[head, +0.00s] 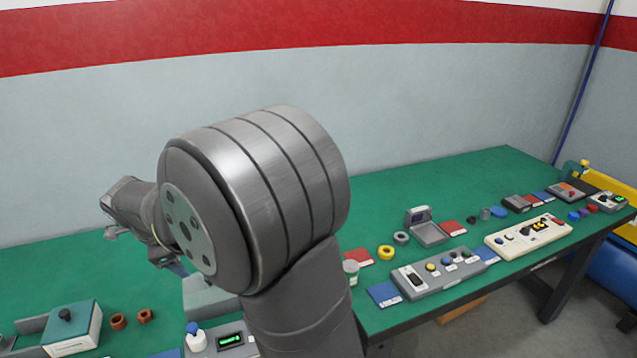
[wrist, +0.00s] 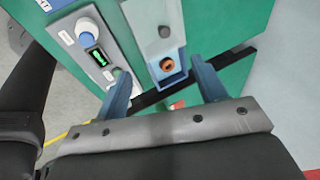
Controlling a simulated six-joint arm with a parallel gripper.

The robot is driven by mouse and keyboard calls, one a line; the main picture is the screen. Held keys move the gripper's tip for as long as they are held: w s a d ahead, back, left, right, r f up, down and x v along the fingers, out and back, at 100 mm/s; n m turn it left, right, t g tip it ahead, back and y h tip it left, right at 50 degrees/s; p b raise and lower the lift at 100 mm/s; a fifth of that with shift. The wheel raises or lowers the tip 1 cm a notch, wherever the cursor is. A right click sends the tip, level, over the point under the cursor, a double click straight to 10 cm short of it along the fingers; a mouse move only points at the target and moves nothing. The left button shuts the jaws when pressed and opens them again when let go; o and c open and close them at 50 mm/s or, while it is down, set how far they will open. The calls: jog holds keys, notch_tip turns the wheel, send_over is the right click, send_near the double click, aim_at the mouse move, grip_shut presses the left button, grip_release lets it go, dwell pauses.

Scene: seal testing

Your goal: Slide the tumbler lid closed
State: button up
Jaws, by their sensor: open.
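A light grey box, which I take to be the tumbler, lies ahead of my gripper (wrist: 158,70) in the wrist view. Its pale lid (wrist: 148,20) carries a dark round knob (wrist: 165,32). At the near end a blue-walled opening (wrist: 182,76) shows, with a small orange-brown piece (wrist: 168,66) in it, so the lid looks open there. My gripper's two blue fingers are apart and empty, one to either side of the box's near end; I cannot tell whether they touch it. In the head view a pale box (head: 205,297) is partly hidden by my arm.
A grey unit with a green display (wrist: 97,60) and a white-and-blue knob stands close to the left. A brown ring (wrist: 177,104) lies near the fingers. In the head view, a teal box (head: 75,330) and brown rings (head: 118,322) are at left; button panels (head: 445,272) are at right.

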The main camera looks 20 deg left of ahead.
jog(key=c, duration=0.7)
jog(key=shift+s+a+f+n, duration=0.1)
jog(key=shift+a+f+n, duration=0.05)
jog(key=shift+n, duration=0.25)
jog(key=c, duration=0.4)
jog(key=shift+s+a+f+n, duration=0.2)
jog(key=shift+a+n, duration=0.05)
jog(key=shift+n, duration=0.45)
grip_shut()
jog(key=n+t, duration=0.2)
jog(key=n, duration=1.5)
send_over(198, 292)
jog(key=s+a, duration=0.2)
jog(key=s, duration=0.1)
jog(key=shift+h, duration=0.4)
notch_tip(198, 292, down, 13)
jog(key=shift+s+a+r, duration=0.1)
jog(key=shift+r, duration=0.1)
jog(key=shift+w+d+f, duration=0.1)
jog(key=shift+w+d, duration=0.65)
jog(key=shift+w, duration=0.25)
jog(key=shift+w+d+f, duration=0.15)
jog(key=shift+w+d, duration=0.2)
jog(key=shift+w, duration=0.25)
